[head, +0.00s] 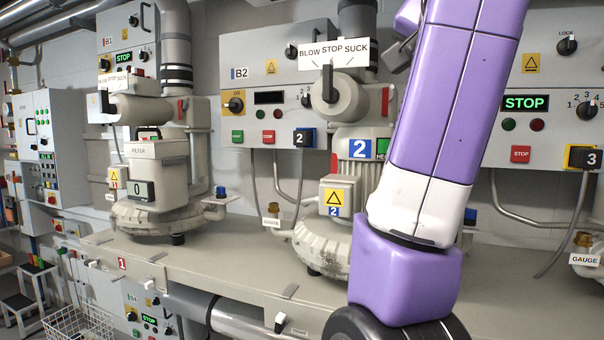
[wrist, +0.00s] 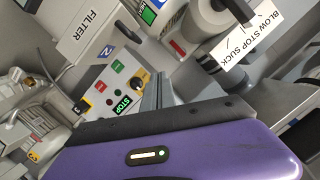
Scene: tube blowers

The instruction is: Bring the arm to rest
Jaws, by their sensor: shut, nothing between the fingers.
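My purple and white arm (head: 440,130) crosses the right half of the head view, in front of the bench. Behind the fingers is a tilted grey panel with a green STOP display (wrist: 129,101). I see no contact between fingers and panel.
Blower 1 (head: 155,210) and blower 2 (head: 325,235) stand on the bench (head: 215,257). A BLOW STOP SUCK lever (head: 328,85) projects beside my arm. A wire basket (head: 78,325) and step stool (head: 30,300) are at lower left. Right of my arm is another STOP panel (head: 525,103).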

